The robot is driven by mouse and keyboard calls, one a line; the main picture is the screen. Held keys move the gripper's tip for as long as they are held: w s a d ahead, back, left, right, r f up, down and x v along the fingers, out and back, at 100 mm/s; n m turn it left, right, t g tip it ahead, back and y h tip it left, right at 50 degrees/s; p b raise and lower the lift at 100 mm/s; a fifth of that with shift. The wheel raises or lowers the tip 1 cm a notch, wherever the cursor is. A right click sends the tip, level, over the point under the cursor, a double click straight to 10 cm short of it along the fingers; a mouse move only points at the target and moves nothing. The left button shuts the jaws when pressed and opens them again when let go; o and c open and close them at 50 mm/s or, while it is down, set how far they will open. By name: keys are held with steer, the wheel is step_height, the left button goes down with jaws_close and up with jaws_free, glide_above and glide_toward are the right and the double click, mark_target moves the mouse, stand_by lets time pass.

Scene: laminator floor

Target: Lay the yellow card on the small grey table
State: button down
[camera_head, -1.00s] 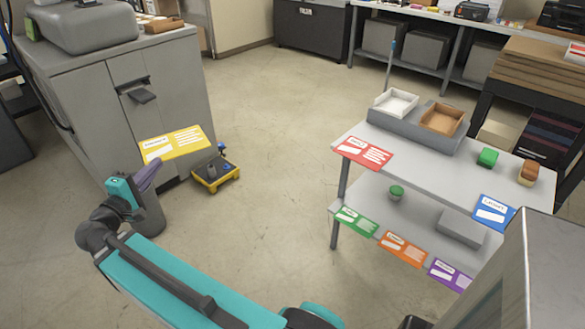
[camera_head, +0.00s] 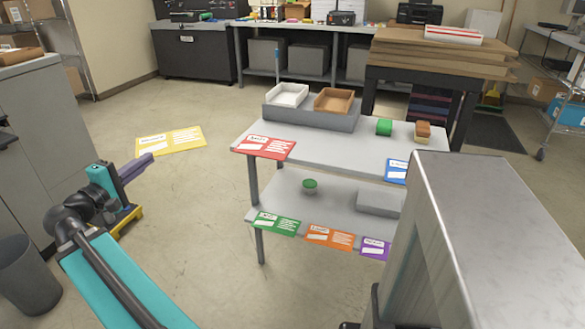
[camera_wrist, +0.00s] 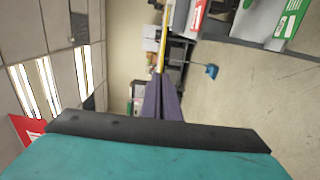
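The yellow card (camera_head: 171,140) is held out level in the air at the tips of my gripper (camera_head: 148,158), left of the small grey table. In the wrist view the purple fingers of my gripper (camera_wrist: 163,80) are closed together, and the yellow card (camera_wrist: 164,45) shows edge-on beyond them as a thin strip. The small grey table (camera_head: 325,153) has a top and a lower shelf. A red card (camera_head: 264,147) and a blue card (camera_head: 396,171) sit at its top's edge. A gap of floor shows between the yellow card and the table.
The tabletop holds a grey stand (camera_head: 312,113) with white and brown trays, a green item (camera_head: 384,127) and a brown block (camera_head: 423,131). Green, orange and purple cards edge the lower shelf. A grey metal box (camera_head: 480,235) blocks the right foreground. A bin (camera_head: 28,275) stands lower left.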

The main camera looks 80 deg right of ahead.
steer(key=s+d+f+m+g+y+b, duration=0.1)
steer(key=s+d+f+m+g+b, duration=0.15)
steer(key=s+d+b, duration=0.65)
steer(key=s+d+f+m+g+y+b, duration=0.2)
steer(key=s+g+b, duration=0.15)
steer(key=s, duration=1.15)
steer(key=s+f+m+g+y+b, duration=0.1)
steer(key=s+b, duration=0.4)
steer(key=s, duration=0.7)
steer(key=s+f+m+g+y+b, duration=0.2)
steer(key=s+m+g+y+b, duration=0.1)
steer(key=s, duration=0.9)
steer(key=shift+g+y+b, duration=0.3)
steer(key=shift+g+b, duration=0.3)
steer(key=shift+b, duration=0.45)
steer(key=shift+d, duration=0.1)
steer(key=w+d+p, duration=0.1)
steer(key=p, duration=0.1)
steer(key=w+d+p, duration=0.1)
steer(key=p, duration=0.1)
steer(key=shift+d+r, duration=0.15)
steer(key=shift+d, duration=0.05)
steer(key=d+p, duration=0.1)
steer(key=p, duration=0.6)
steer(key=shift+w+d+p, duration=0.15)
steer(key=shift+w+p, duration=0.25)
steer(key=p, duration=0.8)
steer(key=shift+w+d+f, duration=0.15)
steer(key=shift+w+f, duration=0.05)
steer(key=shift+w, duration=0.15)
